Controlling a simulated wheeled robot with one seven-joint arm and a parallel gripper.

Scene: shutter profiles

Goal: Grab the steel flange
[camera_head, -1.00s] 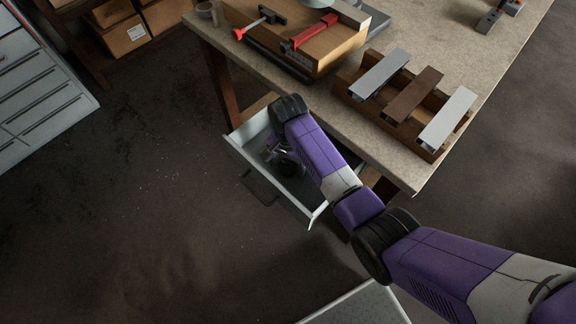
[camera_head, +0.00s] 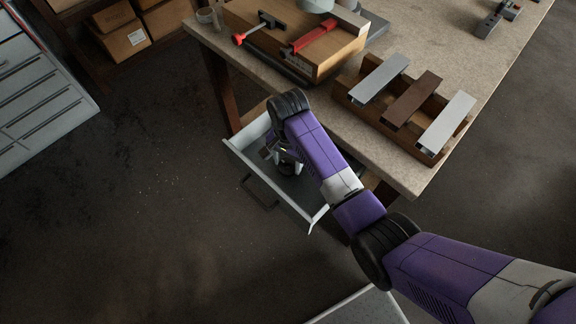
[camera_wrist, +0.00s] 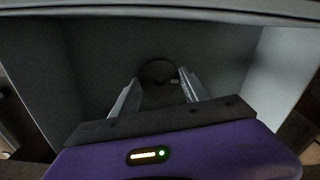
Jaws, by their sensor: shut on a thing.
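The steel flange (camera_wrist: 158,70) shows in the wrist view as a dark round piece between the fingertips, low in the grey drawer. My gripper (camera_wrist: 160,84) reaches down into the drawer and is shut on the flange, with one finger on either side. In the head view, my gripper (camera_head: 284,158) hangs inside the open drawer (camera_head: 302,212) under the workbench. The flange (camera_head: 287,169) is only a small dark shape there, partly hidden by the gripper and wrist. I cannot tell whether it is clear of the drawer floor.
The drawer walls stand close around my gripper. The workbench (camera_head: 400,172) edge is just right of my arm. On it are a wooden rack (camera_head: 432,150) with three profiles and a wooden block with a red clamp (camera_head: 316,35). Open floor lies to the left.

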